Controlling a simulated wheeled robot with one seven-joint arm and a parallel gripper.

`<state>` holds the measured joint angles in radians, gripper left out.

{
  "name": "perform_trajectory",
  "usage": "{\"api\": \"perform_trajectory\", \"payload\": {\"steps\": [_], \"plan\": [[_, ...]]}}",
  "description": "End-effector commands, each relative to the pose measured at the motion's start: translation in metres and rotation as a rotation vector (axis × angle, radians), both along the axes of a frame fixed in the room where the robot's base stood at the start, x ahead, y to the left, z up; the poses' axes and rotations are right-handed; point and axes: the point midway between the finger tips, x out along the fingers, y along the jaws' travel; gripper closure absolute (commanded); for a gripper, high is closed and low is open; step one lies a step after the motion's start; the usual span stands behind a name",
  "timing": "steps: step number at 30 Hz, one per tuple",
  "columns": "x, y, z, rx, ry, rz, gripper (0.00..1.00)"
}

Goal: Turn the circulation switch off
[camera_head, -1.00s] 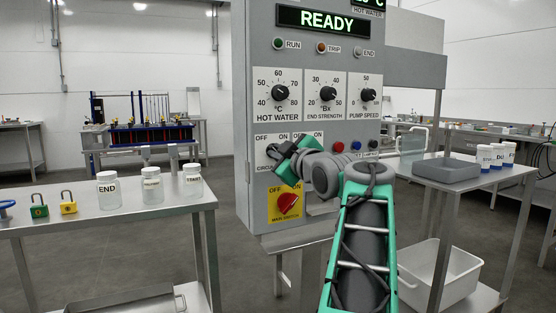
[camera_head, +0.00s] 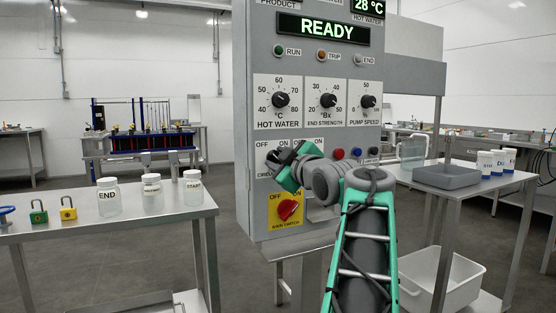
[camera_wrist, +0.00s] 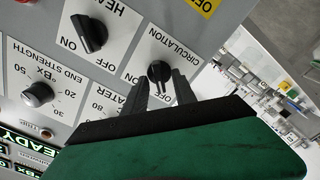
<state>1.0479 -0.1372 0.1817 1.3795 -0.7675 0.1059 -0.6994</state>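The circulation switch (camera_wrist: 159,72) is a small black rotary knob on a white plate marked CIRCULATION, with OFF and ON labels, seen upside down in the wrist view. My gripper (camera_wrist: 160,80) has its two dark fingers apart, one on each side of the knob's near edge. I cannot tell whether they touch it. The fingers partly hide the labels beside the knob. In the head view my gripper (camera_head: 274,163) is at the lower left of the grey control panel (camera_head: 244,120), covering most of the circulation plate.
A red main switch (camera_head: 288,209) on a yellow plate sits just below my gripper. The heat switch (camera_wrist: 89,33) is beside the circulation switch. Dials line the panel above. A table with jars (camera_head: 108,196) stands left, and one with a grey tray (camera_head: 450,177) stands right.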

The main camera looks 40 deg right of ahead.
Motion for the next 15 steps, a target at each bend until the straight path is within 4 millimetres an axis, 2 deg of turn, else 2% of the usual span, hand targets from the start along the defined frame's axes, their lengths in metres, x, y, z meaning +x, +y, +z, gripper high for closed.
{"api": "perform_trajectory", "payload": {"steps": [5, 15], "plan": [[-0.007, 0.002, 0.001, -0.001, 0.000, -0.002, 0.67], [-0.068, 0.019, 0.001, 0.000, 0.000, -0.004, 0.67]]}}
